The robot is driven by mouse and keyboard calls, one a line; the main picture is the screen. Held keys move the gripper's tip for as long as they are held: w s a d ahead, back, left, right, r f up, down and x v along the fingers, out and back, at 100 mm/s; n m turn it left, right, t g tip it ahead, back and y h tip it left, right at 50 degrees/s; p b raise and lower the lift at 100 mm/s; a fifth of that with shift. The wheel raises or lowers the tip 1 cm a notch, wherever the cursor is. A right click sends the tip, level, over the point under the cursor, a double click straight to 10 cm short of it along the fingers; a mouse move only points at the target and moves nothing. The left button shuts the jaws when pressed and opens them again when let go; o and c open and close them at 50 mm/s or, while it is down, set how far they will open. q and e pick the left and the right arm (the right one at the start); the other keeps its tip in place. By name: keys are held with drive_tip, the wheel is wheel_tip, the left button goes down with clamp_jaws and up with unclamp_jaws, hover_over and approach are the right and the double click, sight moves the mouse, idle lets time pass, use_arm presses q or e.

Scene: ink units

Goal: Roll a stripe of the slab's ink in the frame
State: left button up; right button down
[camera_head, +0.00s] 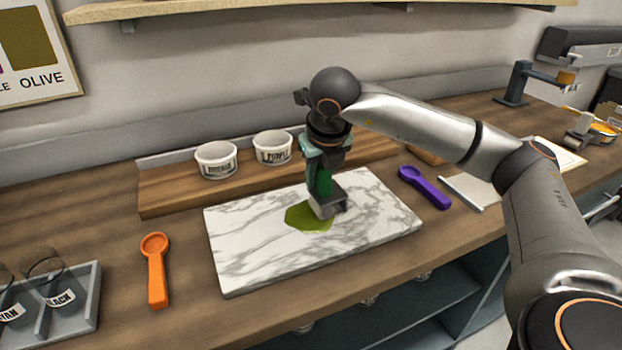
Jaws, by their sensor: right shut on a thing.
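The pale marble slab (255,262) lies on the wooden bench, with an olive-green puddle of ink (300,217) near its middle. My right gripper (324,160) is above the slab, pointing down, shut on a green-handled tool (321,184). The tool's grey lower end (326,207) is at the ink's right edge; it looks like a roller, but its shape is partly hidden. I cannot tell whether it touches the ink. A pale sheet or board (560,155) lies at the far right; I cannot tell if it is the frame. My left gripper is out of view.
An orange scoop (155,268) lies left of the slab, a purple one (425,187) right. Two white labelled cups (216,160) (272,147) stand on a wooden riser behind. A grey tray of jars (85,310) is front left. A shelf (200,12) overhangs the back.

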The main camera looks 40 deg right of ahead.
drive_tip(key=shift+s+d, duration=0.1)
drive_tip(key=shift+d, duration=0.35)
drive_tip(key=shift+w+a, duration=0.25)
drive_tip(key=shift+a, duration=0.9)
drive_tip(key=shift+w+a, duration=0.3)
drive_tip(key=shift+a, duration=0.8)
drive_tip(key=shift+w+a, duration=0.25)
drive_tip(key=shift+a, duration=0.9)
wheel_tip(320, 180, up, 6)
drive_tip(key=p, duration=0.3)
drive_tip(key=shift+p, duration=0.4)
drive_tip(key=shift+d, duration=0.1)
